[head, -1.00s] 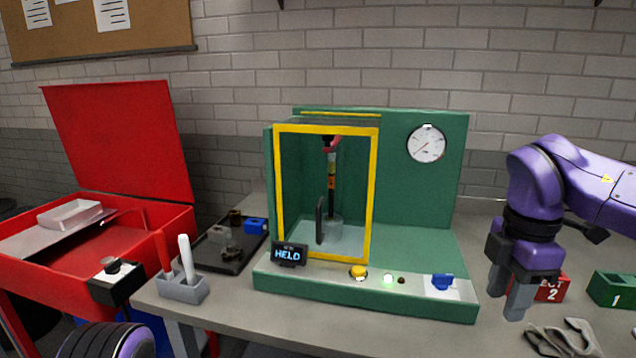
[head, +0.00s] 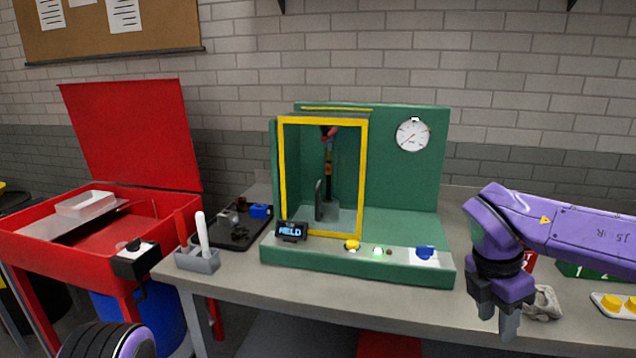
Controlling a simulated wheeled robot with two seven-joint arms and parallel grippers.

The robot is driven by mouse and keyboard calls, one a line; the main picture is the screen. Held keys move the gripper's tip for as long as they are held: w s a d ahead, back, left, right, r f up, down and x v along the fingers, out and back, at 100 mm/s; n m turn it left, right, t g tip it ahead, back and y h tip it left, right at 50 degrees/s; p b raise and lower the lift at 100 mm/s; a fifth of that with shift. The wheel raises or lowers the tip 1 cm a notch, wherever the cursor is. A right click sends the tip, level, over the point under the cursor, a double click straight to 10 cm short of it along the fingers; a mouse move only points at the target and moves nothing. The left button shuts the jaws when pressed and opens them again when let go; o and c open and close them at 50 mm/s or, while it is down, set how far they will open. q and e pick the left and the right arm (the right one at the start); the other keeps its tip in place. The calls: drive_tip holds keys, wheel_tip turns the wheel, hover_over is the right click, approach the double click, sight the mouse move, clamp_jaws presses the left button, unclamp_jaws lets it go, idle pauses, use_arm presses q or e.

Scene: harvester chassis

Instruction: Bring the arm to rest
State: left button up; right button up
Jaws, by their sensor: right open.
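My right arm comes in from the right in purple, with its gripper (head: 498,323) pointing down at the bench's front edge, right of the green test rig. The gripper is open and nothing shows between its fingers. My left gripper is not in view; only a dark, purple-rimmed part of mine shows at the bottom left. The green test rig (head: 407,178) stands on the bench with a yellow-framed window, a dial gauge (head: 412,135) and a small display (head: 291,231) reading "HELD". A green lamp (head: 378,252) glows on its front ledge.
A red open-lidded cabinet (head: 120,245) stands at left. A grey holder (head: 197,261) with red and white sticks and a dark parts tray (head: 236,230) sit on the bench. Beyond my gripper are grey gloves (head: 543,303), a green bin (head: 585,270) and a white tray with yellow pieces (head: 612,305).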

drive_tip(key=s+d+f+n+t+h, duration=0.2)
drive_tip(key=f+n+h, duration=0.1)
drive_tip(key=f+n, duration=0.9)
drive_tip(key=s+d+f+n+t+h, duration=0.2)
drive_tip(key=f+n+t+h, duration=0.15)
drive_tip(key=f+n, duration=0.85)
drive_tip(key=s+a+f+n+g+y, duration=0.1)
drive_tip(key=s+f+n+y, duration=0.2)
drive_tip(key=s+f+n, duration=0.5)
drive_tip(key=s+a+f+n+g+y, duration=0.1)
drive_tip(key=s+a+f+n+y, duration=0.1)
drive_tip(key=s+f+n, duration=0.6)
drive_tip(key=s+n+y, duration=0.1)
drive_tip(key=s+n, duration=0.4)
drive_tip(key=s, duration=0.1)
drive_tip(key=shift+s+a+f, duration=0.15)
drive_tip(key=shift+f, duration=0.15)
